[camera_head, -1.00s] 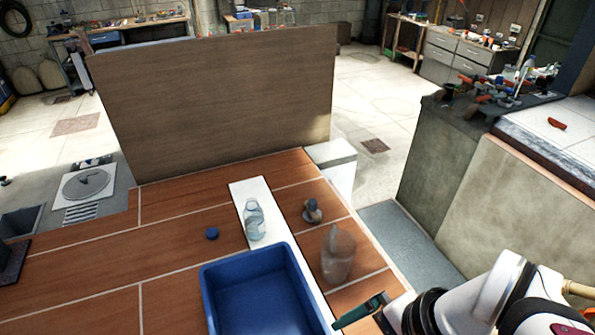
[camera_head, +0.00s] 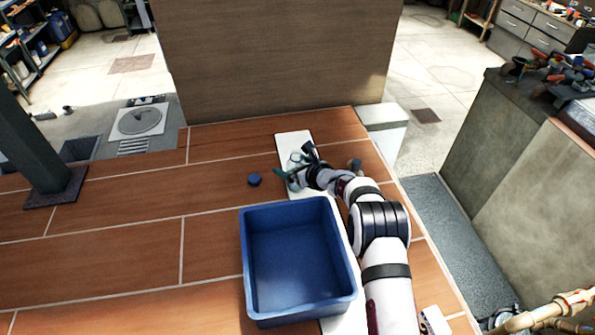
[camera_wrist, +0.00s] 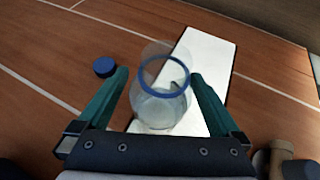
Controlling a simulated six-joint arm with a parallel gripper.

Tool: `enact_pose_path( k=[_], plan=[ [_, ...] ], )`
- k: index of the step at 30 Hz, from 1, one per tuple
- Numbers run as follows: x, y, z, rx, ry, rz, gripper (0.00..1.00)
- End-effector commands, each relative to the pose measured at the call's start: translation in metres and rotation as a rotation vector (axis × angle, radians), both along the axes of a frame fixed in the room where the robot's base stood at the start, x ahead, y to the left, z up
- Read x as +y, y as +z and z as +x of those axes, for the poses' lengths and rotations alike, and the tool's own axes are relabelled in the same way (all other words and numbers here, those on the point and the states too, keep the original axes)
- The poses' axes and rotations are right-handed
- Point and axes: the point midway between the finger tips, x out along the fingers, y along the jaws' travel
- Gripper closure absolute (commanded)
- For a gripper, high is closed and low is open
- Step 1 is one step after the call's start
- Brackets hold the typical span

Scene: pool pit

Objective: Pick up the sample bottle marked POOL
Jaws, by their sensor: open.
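A clear bottle with a blue ring at its neck (camera_wrist: 163,103) stands on a white strip (camera_wrist: 203,62). I can read no marking on it. In the head view the bottle (camera_head: 295,159) is partly hidden by my gripper (camera_head: 293,166). In the wrist view my gripper (camera_wrist: 160,75) is open, with one green finger on each side of the bottle. The right finger looks very close to it; I cannot tell whether it touches.
A blue cap (camera_head: 254,180) lies on the brown tiles to the left. A large blue tray (camera_head: 249,262) sits in front. A small object (camera_head: 355,164) stands right of the gripper, partly behind my arm. A tall brown panel (camera_head: 270,55) rises at the back.

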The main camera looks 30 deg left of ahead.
Motion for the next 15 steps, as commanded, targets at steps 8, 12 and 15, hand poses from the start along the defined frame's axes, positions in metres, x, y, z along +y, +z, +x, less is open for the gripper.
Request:
enact_pose_path(
  k=[8, 12, 15],
  plan=[
    [0.0072, -0.0039, 0.0027, -0.001, 0.000, 0.000, 0.00],
    [0.0070, -0.0038, 0.0028, -0.001, 0.000, 0.001, 0.20],
    [0.0069, -0.0036, 0.0028, -0.001, 0.000, 0.001, 0.38]
  ],
)
